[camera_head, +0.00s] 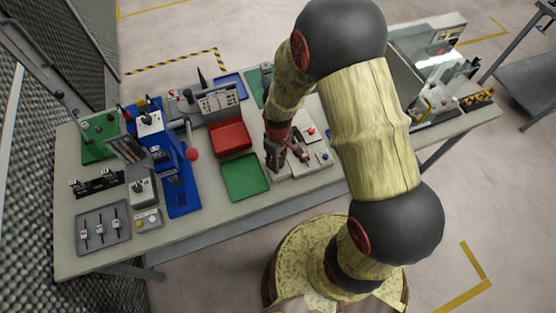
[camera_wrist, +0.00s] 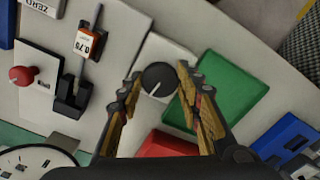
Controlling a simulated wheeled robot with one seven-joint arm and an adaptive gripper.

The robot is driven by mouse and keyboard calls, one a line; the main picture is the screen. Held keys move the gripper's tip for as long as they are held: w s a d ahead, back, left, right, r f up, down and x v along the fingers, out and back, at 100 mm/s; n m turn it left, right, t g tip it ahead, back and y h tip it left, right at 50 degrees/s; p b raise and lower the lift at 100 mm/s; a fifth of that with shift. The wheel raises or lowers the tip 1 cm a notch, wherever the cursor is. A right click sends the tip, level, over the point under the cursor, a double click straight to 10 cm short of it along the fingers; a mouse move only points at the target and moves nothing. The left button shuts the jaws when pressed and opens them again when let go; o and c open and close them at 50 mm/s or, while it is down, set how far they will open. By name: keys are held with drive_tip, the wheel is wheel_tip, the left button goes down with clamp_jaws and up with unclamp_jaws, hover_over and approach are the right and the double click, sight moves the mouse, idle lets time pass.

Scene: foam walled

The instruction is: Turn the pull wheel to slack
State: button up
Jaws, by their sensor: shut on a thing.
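The pull wheel appears to be the black round knob (camera_wrist: 158,76) on a pale plate in the wrist view. Its white pointer line runs toward the lower left of that view. My gripper (camera_wrist: 160,80) has one finger on each side of the knob and is shut on it. In the head view my gripper (camera_head: 283,163) reaches down to the pale panel (camera_head: 318,166) right of the green tray, and the knob is hidden there. No slack mark is readable around the knob.
Beside the knob are a green tray (camera_wrist: 222,93) and a red tray (camera_wrist: 168,145). On the other side stand a black clamp-like block (camera_wrist: 72,98), an orange-cased 0.70 readout (camera_wrist: 88,43) and a red knob (camera_wrist: 21,75). A dial gauge (camera_wrist: 35,163) shows at the lower left.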

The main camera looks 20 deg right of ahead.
drive_tip(key=shift+w+n, duration=0.1)
drive_tip(key=shift+n, duration=0.9)
drive_tip(key=o, duration=1.1)
drive_tip(key=shift+o, duration=0.3)
wheel_tip(320, 180, up, 12)
